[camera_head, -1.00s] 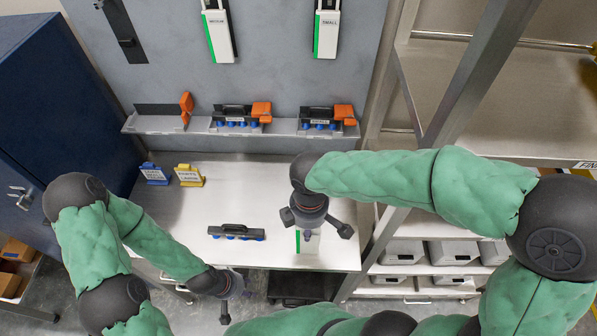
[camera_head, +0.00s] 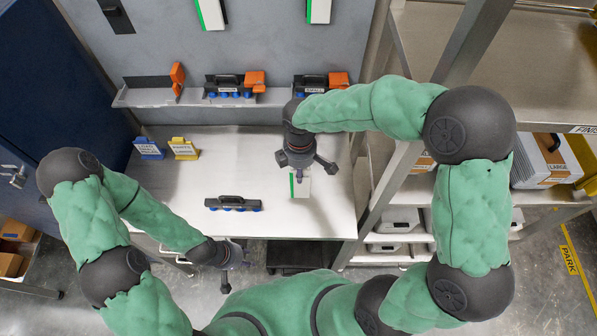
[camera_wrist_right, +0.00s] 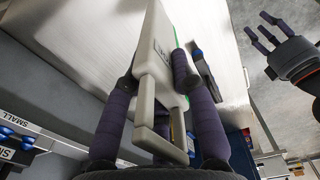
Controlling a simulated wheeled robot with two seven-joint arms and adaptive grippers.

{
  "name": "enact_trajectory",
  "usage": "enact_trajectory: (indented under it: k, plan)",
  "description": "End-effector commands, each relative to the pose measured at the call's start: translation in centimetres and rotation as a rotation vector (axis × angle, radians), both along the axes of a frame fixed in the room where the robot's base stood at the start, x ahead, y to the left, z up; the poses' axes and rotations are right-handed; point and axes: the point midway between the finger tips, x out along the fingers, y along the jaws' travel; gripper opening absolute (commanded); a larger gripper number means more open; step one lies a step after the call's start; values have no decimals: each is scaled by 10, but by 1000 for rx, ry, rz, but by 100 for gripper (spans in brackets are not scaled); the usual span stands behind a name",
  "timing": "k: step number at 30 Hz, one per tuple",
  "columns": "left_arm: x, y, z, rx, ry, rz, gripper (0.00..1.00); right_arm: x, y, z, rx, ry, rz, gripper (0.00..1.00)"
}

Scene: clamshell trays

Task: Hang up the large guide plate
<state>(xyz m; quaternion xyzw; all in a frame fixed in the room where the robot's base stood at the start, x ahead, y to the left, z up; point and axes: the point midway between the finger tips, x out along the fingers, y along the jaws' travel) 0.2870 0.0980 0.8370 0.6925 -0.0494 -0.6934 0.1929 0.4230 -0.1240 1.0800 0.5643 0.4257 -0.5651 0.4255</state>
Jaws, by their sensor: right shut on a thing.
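My right gripper (camera_head: 299,170) is shut on a white guide plate with a green edge (camera_head: 300,187), held over the table. In the right wrist view its fingers close around the handle of the plate (camera_wrist_right: 158,45); its small lettering is unreadable. My left gripper (camera_head: 230,275) is empty and low, in front of the table; the right wrist view shows its fingers spread apart (camera_wrist_right: 262,32). On the back wall a dark bracket (camera_head: 115,15) at the left is bare. Two other green-edged plates (camera_head: 211,12) (camera_head: 319,10) hang to its right, cut off by the top of the picture.
A black-handled tool with blue feet (camera_head: 233,204) lies on the table (camera_head: 200,222). Blue (camera_head: 149,148) and yellow (camera_head: 183,148) signs stand at its back left. A wall ledge (camera_head: 150,97) carries similar tools and orange pieces. A metal rack (camera_head: 425,110) stands close at the right.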

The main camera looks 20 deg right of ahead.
Motion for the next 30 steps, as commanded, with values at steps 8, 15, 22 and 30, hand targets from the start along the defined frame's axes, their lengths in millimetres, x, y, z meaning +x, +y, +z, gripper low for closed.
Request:
enact_trajectory:
  k: [8, 15, 22, 30]
  plan:
    - [0, 0, -3, 0, 0, 0, 40, 24, -4, -29, 0, 0, -2, 0]
    - [0, 0, -4, 0, 0, 0, 40, 34, -6, -45, 0, 1, -1, 0]
    - [0, 0, -4, 0, 0, 0, 40, 33, -5, -66, 1, -2, 0, 0]
    - [0, 0, -5, 0, 0, 0, 40, 33, -5, -68, 2, -2, 0, 0]
